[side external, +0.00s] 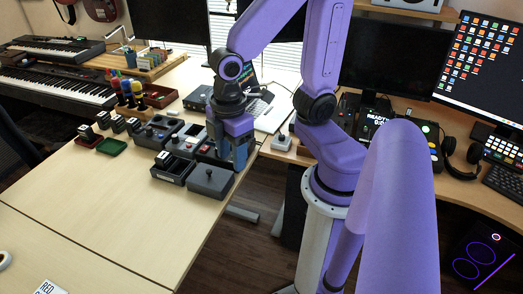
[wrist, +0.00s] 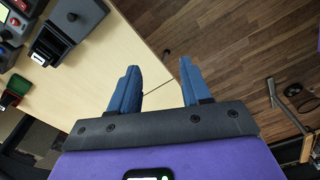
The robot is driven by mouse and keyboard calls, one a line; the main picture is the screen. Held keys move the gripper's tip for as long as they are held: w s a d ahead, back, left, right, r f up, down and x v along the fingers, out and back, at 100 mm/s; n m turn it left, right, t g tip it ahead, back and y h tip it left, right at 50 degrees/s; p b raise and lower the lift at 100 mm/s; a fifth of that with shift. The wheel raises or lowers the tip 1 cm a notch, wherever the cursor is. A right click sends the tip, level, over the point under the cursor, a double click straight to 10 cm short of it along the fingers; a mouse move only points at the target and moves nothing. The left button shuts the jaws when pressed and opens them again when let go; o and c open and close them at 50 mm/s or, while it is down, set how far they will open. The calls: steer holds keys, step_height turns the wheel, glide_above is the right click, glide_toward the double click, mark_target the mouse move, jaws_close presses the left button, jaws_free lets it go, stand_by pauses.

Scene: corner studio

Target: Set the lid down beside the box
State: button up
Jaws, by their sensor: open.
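A dark grey lid (side external: 211,180) with a small round knob lies near the right edge of the pale table. It also shows at the top left of the wrist view (wrist: 86,22). I cannot tell whether something is under it. A dark open box (side external: 170,173) stands just left of it, with black items inside; the box is also in the wrist view (wrist: 42,55). My gripper (side external: 238,165) is open, its blue fingers apart and empty. In the wrist view the gripper (wrist: 158,66) is over the table edge and floor, away from the lid.
More dark bins (side external: 153,137) stand behind the box. A green tray (side external: 112,147), a red tray (side external: 89,139) and several small black blocks are to the left. A small joystick unit (side external: 281,142) is on the desk beyond my gripper.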

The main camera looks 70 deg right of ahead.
steer(key=s+r, duration=0.2)
steer(key=s, duration=0.5)
steer(key=shift+d, duration=0.15)
